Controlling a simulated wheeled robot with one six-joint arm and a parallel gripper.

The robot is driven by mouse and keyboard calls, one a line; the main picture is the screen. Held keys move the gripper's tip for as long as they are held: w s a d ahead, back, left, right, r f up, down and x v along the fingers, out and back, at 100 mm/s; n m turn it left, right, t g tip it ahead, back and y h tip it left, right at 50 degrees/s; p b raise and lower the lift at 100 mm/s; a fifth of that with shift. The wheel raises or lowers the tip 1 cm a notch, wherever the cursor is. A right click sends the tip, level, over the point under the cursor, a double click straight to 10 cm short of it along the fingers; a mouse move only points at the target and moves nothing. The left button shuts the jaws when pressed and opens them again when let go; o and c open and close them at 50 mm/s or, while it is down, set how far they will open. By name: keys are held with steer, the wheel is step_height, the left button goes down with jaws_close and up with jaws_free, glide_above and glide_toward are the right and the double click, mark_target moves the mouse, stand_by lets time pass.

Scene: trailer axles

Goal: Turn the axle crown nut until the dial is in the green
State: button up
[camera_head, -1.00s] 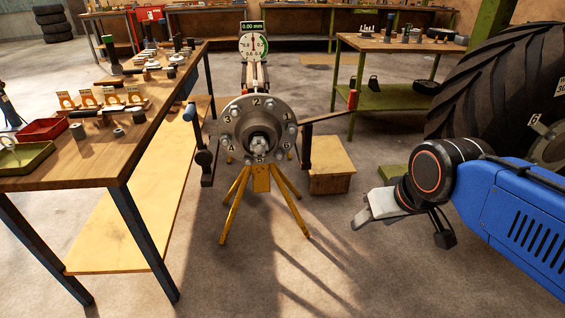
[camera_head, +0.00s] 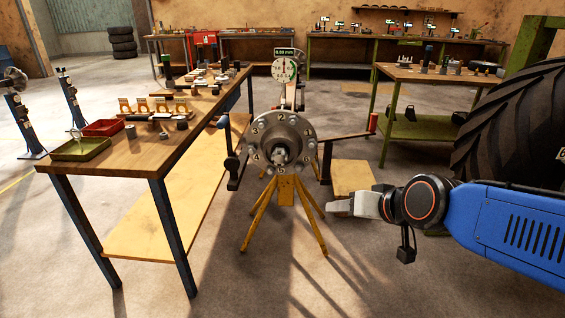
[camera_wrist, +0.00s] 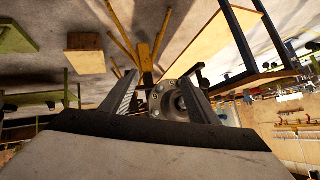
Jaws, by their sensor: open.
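The grey wheel hub (camera_head: 262,132) with numbered studs stands on a yellow tripod (camera_head: 286,190). The light crown nut (camera_head: 280,157) sits at its centre. The round dial (camera_head: 285,69) is above the hub, with a small display on top; its needle points roughly up, and the figures are too small to read surely. My gripper (camera_head: 332,208) is open and empty, to the right of and below the hub. In the wrist view, the hub (camera_wrist: 163,92) shows upside down between the open fingers (camera_wrist: 160,78), some way ahead; the nut is not clear there.
A workbench (camera_head: 150,150) with trays and tools stands left of the hub. A bar with a red end (camera_head: 373,121) sticks out right of the hub. A wooden box (camera_head: 352,177) is behind my gripper. A large tyre (camera_head: 510,140) is at right. The floor before the tripod is clear.

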steer(key=w+a+r+m+t+y, duration=0.1)
steer(key=w+a+t, duration=0.1)
steer(key=w+a, duration=0.3)
steer(key=w+a+r+m+t, duration=0.1)
steer(key=w+a+m+t, duration=0.15)
steer(key=a, duration=0.55)
steer(key=m+t+h, duration=0.4)
steer(key=t+h, duration=0.1)
steer(key=h, duration=0.1)
glide_toward(279, 160)
steer(key=shift+n+g, duration=0.25)
steer(key=w, duration=1)
steer(key=shift+w+d+r, duration=0.15)
steer(key=shift+w, duration=0.1)
steer(key=c, duration=1)
